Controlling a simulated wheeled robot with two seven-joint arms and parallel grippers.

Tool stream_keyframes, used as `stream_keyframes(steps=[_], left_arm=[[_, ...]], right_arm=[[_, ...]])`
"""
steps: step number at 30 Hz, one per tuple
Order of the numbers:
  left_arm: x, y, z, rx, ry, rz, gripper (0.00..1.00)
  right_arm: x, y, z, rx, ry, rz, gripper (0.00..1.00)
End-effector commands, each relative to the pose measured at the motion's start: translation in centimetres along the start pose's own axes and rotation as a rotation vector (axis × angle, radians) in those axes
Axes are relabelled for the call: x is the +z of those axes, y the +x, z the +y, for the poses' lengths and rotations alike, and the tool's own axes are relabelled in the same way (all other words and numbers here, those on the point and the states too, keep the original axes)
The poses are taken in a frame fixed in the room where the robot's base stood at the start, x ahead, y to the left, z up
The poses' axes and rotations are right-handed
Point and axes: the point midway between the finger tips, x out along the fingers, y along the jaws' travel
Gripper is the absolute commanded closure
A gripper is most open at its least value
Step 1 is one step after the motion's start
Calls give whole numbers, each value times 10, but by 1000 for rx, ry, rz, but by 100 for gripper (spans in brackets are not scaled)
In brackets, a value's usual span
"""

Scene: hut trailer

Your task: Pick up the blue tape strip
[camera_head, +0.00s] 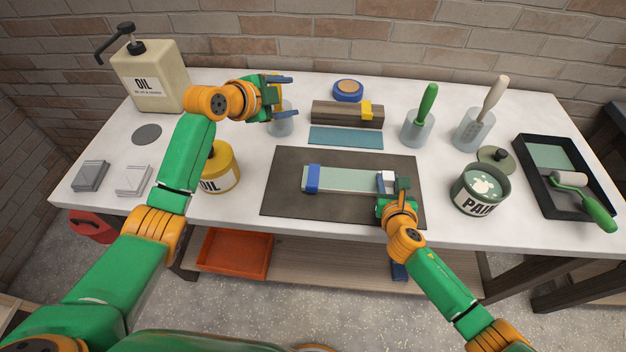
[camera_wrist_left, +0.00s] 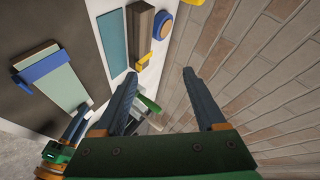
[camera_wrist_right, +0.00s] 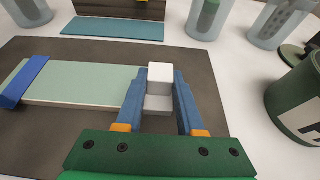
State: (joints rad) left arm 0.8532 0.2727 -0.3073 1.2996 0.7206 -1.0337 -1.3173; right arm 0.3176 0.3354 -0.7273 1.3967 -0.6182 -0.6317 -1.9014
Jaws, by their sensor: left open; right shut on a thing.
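A blue tape strip (camera_head: 313,179) lies across the left end of a pale green board (camera_head: 350,181) on a dark mat (camera_head: 285,207). The strip also shows in the left wrist view (camera_wrist_left: 42,68) and the right wrist view (camera_wrist_right: 25,82). My left gripper (camera_head: 290,92) is open and empty, above a glass cup (camera_head: 281,122) behind the mat, apart from the strip. My right gripper (camera_head: 394,184) is shut on a white block (camera_wrist_right: 160,74) with a grey lower part, at the board's right end. Whether this block touches the board is unclear.
Behind the mat lie a teal sheet (camera_head: 346,136), a wooden block (camera_head: 335,112) with a yellow piece, and a blue tape roll (camera_head: 348,90). Yellow (camera_head: 221,168) and beige (camera_head: 153,75) oil containers stand left. A paint can (camera_head: 480,190) and tray (camera_head: 522,165) stand right.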

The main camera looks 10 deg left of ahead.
Motion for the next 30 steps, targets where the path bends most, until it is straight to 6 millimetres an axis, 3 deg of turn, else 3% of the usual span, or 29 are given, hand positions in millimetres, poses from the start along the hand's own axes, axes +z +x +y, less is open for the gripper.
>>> stream_keyframes(steps=[1, 3, 6, 10, 13, 30], left_arm=[[-54, -1, 16, 94, 154, 68, 28], [-98, -14, 61, 286, 556, 95, 28], [-96, -39, 110, 522, 1088, 67, 28], [-77, -64, 138, 734, 1489, 51, 28], [-65, -66, 150, 807, 1598, 49, 28], [-16, 14, 201, 816, 1605, 48, 28]], right_arm=[[0, 0, 0, -1, 0, 1, 100], [0, 0, -1, -2, 0, 1, 100], [0, 0, -1, -2, 0, 1, 100], [0, 0, 0, -1, 0, 1, 100], [0, 0, 0, -1, 0, 0, 100], [0, 0, 0, -1, 0, 0, 100]])
